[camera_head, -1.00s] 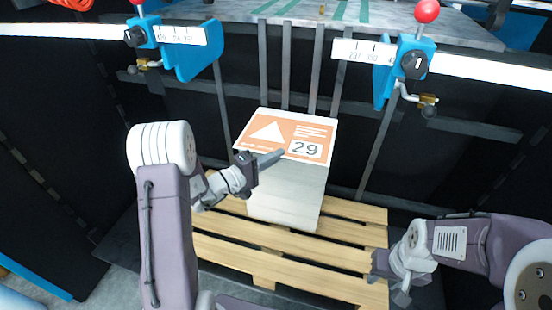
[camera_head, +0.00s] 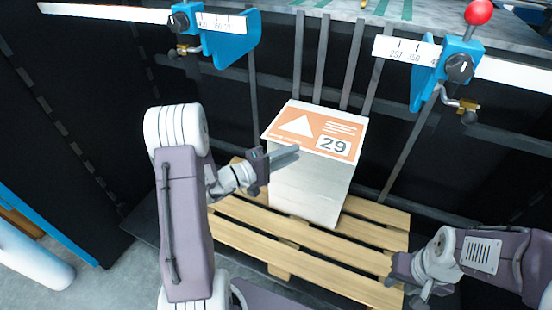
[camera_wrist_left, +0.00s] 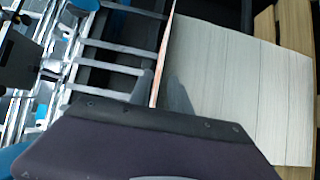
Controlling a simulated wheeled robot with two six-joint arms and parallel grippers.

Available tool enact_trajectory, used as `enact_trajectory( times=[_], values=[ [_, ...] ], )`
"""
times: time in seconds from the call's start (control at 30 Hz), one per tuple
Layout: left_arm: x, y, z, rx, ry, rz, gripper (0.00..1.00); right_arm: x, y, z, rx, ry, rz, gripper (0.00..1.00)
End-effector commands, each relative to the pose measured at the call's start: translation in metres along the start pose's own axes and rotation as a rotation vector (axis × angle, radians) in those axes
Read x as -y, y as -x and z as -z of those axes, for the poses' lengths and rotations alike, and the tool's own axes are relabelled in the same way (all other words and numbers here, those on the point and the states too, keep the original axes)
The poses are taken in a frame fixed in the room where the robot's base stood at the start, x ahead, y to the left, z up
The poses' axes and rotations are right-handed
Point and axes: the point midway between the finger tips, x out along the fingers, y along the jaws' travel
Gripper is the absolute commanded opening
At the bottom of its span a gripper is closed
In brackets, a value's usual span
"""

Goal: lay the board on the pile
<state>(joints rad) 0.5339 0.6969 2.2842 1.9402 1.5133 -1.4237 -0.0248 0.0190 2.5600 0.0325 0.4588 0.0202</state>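The orange-topped board (camera_head: 318,127), marked with a white triangle and "29", lies on top of the pale pile (camera_head: 308,187) in the head view. I cannot make out a gap between board and pile. My left gripper (camera_head: 284,156) is at the near left corner of the top. In the left wrist view, its fingers (camera_wrist_left: 160,90) look apart, one to each side of the thin orange edge (camera_wrist_left: 165,50). The pile's layered side (camera_wrist_left: 235,80) fills the right of that view. My right gripper (camera_head: 405,285) is low at the right, open and empty, apart from the pile.
The pile stands on a wooden pallet (camera_head: 300,245). Behind it are dark upright bars (camera_head: 320,60) and a machine table (camera_head: 390,22) with blue clamps (camera_head: 440,70) on ruled rails. A white cylinder (camera_head: 30,255) lies at the far left. Grey floor is clear at the lower left.

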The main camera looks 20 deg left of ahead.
Motion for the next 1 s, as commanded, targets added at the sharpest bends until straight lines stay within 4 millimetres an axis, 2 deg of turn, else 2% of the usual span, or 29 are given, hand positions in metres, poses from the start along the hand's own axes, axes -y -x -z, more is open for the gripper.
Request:
enact_trajectory(
  times=[0.1,0.3,0.53,0.57,0.63,0.67,0.73,0.77,0.8,0.87,0.9,0.93,1.0],
  values=[
    [-0.001,0.032,0.001,-0.007,0.002,0.000,0.24,0.000,0.004,0.000,0.000,0.000,0.000,0.36],
    [-0.001,0.066,0.001,-0.004,0.001,-0.001,0.24,0.000,0.006,0.001,0.000,0.000,0.000,0.36],
    [0.000,0.073,-0.003,0.012,0.004,0.004,0.24,0.000,0.006,0.001,0.000,0.000,0.000,0.36],
    [0.001,0.071,-0.010,0.036,0.012,0.015,0.24,0.000,0.006,0.001,0.000,0.000,0.000,0.36],
    [0.007,0.062,-0.044,0.163,0.055,0.087,0.24,0.000,0.007,0.001,0.000,0.000,0.000,0.36],
    [0.012,0.059,-0.068,0.251,0.082,0.145,0.24,0.000,0.007,0.001,0.000,0.000,0.000,0.36],
    [0.034,0.068,-0.138,0.501,0.133,0.374,0.24,0.000,0.007,0.001,0.000,0.000,0.000,0.36],
    [0.048,0.081,-0.168,0.611,0.131,0.514,0.24,0.000,0.007,0.001,0.000,0.000,0.000,0.36],
    [0.066,0.106,-0.196,0.725,0.097,0.710,0.24,0.000,0.006,0.001,0.000,0.000,0.000,0.36],
    [0.090,0.144,-0.209,0.813,-0.016,0.982,0.24,0.000,0.006,0.001,0.000,0.000,0.000,0.36],
    [0.102,0.164,-0.204,0.827,-0.124,1.131,0.24,0.000,0.006,0.001,0.000,0.000,0.000,0.36],
    [0.107,0.173,-0.196,0.818,-0.214,1.219,0.24,0.000,0.006,0.001,0.000,0.000,0.000,0.36],
    [0.111,0.181,-0.171,0.762,-0.422,1.348,0.24,0.000,0.006,0.001,0.000,0.000,0.000,0.36]
  ],
)
